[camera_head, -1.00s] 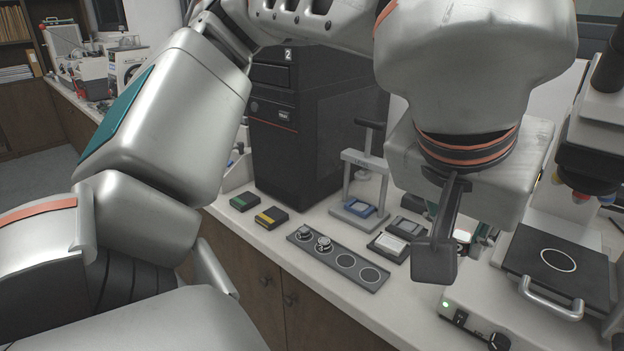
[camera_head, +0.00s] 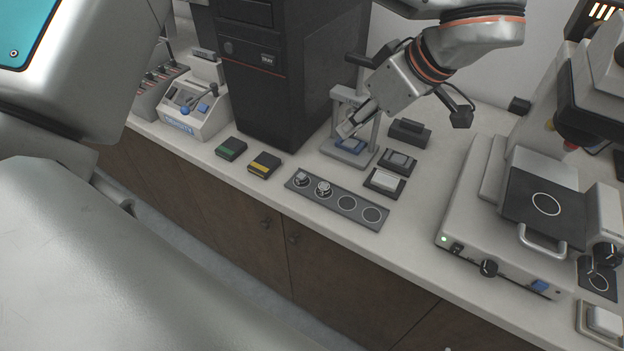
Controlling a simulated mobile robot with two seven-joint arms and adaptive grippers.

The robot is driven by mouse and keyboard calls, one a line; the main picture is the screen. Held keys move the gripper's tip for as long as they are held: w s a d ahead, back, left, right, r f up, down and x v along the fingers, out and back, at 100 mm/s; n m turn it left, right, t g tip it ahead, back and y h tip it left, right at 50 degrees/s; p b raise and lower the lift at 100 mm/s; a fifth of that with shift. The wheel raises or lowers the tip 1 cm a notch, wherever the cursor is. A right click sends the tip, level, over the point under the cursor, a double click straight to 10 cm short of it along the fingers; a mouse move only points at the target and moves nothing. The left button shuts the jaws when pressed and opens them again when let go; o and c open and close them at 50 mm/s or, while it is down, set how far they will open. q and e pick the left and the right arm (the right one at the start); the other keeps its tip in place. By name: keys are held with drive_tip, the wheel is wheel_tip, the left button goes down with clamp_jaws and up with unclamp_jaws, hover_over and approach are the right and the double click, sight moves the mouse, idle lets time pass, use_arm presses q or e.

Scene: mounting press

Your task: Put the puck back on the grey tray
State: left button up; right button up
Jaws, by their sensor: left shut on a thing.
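The grey tray (camera_head: 297,188) is a long dark strip on the worktop with a row of ring-marked places. Two small metal pucks stand at its left end, the first puck (camera_head: 302,180) and the second puck (camera_head: 324,188). The two rings to their right are bare. My right gripper is out of view.
Green-labelled (camera_head: 231,149) and yellow-labelled (camera_head: 265,164) boxes lie left of the tray. Small dark boxes, one with a white top (camera_head: 385,181), lie to its right. A black tower (camera_head: 262,95) stands behind. A machine with a ringed plate (camera_head: 547,204) stands right. Worktop before the tray is narrow.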

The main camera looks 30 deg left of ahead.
use_arm(q)
drive_tip(key=shift+w+a+f+n, duration=0.1)
drive_tip(key=shift+a+f+n, duration=0.1)
drive_tip(key=shift+a, duration=0.2)
drive_tip(key=shift+w+a+f+n, duration=0.1)
drive_tip(key=shift+a+n, duration=0.1)
drive_tip(key=shift+a, duration=0.15)
hover_over(333, 196)
drive_tip(key=d, duration=0.2)
drive_tip(key=shift+g, duration=0.3)
wheel_tip(333, 196, down, 16)
drive_tip(key=shift+s+f+p, duration=0.15)
drive_tip(key=shift+p, duration=0.2)
wheel_tip(333, 196, down, 4)
drive_tip(key=shift+r, duration=0.25)
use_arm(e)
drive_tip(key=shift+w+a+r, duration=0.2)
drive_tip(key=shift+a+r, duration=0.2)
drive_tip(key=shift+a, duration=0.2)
use_arm(q)
drive_tip(key=shift+f, duration=0.15)
drive_tip(key=o, duration=0.9)
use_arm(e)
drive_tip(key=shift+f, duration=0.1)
